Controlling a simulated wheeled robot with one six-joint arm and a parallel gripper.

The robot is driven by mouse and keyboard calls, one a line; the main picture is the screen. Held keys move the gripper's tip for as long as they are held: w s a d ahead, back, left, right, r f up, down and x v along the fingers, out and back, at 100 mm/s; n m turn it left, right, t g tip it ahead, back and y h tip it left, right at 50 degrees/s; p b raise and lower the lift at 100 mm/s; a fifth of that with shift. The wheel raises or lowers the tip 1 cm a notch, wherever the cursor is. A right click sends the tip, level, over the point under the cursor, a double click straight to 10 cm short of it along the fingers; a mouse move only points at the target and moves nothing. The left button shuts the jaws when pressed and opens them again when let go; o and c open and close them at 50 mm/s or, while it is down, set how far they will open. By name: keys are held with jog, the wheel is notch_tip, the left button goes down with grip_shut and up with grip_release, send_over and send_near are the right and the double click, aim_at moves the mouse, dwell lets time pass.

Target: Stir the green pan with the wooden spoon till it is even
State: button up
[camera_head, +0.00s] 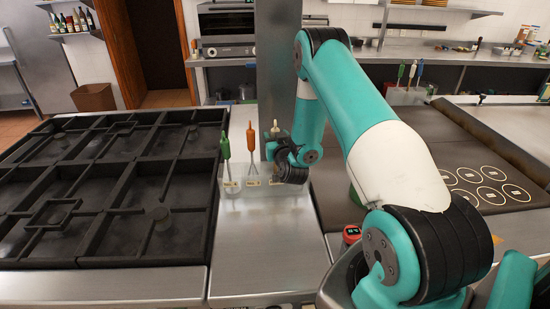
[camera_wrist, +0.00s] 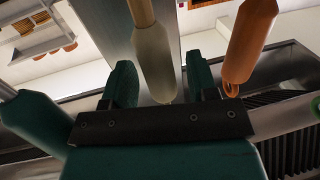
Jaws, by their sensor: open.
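A utensil with a cream handle (camera_wrist: 153,60) and a wood-coloured shaft (camera_wrist: 141,12) shows between the fingers of my gripper (camera_wrist: 160,78) in the wrist view. The fingers are apart, with a gap on each side of the handle. In the head view the cream handle (camera_head: 275,127) rises just beyond my gripper (camera_head: 273,150), at the right end of a clear holder (camera_head: 232,188). Its lower end is hidden there. A small green surface (camera_head: 355,195) shows behind my arm on the right; I cannot tell whether it is the green pan. No pan shows clearly.
A green-handled utensil (camera_head: 225,146) and an orange-handled one (camera_head: 251,140) stand in the holder, left of my gripper. The orange handle (camera_wrist: 250,40) is close by in the wrist view. A black slatted grill (camera_head: 120,200) lies left, a dark griddle (camera_head: 450,150) right.

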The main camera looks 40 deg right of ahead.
aim_at(276, 124)
grip_shut()
jog(key=shift+r+p, duration=4.9)
jog(key=shift+r, duration=1.15)
notch_tip(276, 124, down, 7)
jog(key=b, duration=0.5)
jog(key=shift+b, duration=0.3)
